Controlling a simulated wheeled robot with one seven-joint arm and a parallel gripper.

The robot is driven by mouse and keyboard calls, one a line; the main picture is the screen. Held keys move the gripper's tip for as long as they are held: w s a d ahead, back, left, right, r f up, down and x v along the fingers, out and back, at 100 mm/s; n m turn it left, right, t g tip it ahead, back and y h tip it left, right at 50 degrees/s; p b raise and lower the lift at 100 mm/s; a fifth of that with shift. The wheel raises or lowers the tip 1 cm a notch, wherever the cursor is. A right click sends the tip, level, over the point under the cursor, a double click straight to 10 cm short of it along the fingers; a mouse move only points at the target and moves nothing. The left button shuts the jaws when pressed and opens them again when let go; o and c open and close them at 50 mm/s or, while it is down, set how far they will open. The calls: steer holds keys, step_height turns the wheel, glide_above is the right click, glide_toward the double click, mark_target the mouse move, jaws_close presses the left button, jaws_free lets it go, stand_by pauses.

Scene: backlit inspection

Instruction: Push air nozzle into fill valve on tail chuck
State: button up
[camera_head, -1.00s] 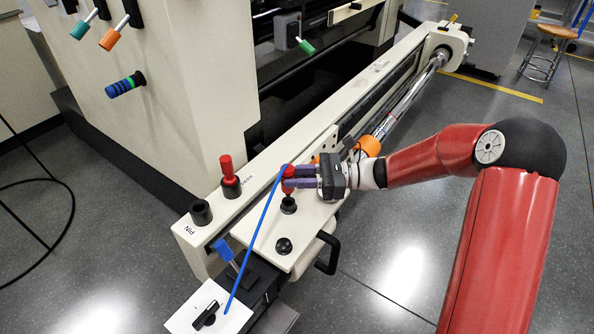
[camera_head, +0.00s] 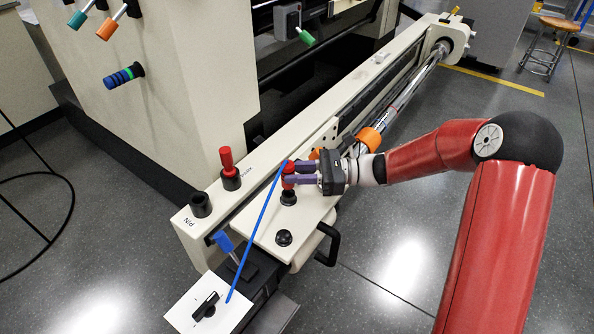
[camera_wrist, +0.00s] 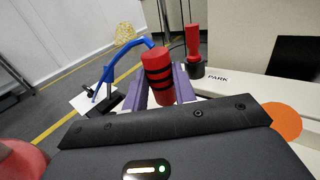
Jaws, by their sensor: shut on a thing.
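The air nozzle (camera_head: 288,184) is a red cylinder with a blue hose from its top. In the wrist view the nozzle (camera_wrist: 158,76) shows black bands and sits between two purple fingers. My gripper (camera_head: 287,174) is shut on it. The nozzle is upright over a black round fitting (camera_head: 289,199), which appears to be the fill valve, on the beige top plate (camera_head: 262,233) of what looks like the tail chuck. The nozzle's lower end meets or nearly meets the fitting; I cannot tell whether it is inside. The wrist view hides the fitting.
A red-handled pin (camera_head: 227,162) stands in a black socket beside the PARK label; an empty socket (camera_head: 200,204) is by the PIN label. A black knob (camera_head: 283,238), blue lever (camera_head: 224,243) and white switch panel (camera_head: 180,314) are nearer. The hose (camera_head: 256,235) runs toward that panel.

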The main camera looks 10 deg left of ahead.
steer(key=shift+f+b, duration=0.5)
steer(key=shift+f, duration=0.95)
steer(key=o, duration=1.1)
steer(key=shift+d, duration=0.1)
steer(key=v, duration=0.7)
steer(key=shift+w+d, duration=0.15)
steer(key=shift+d, duration=0.15)
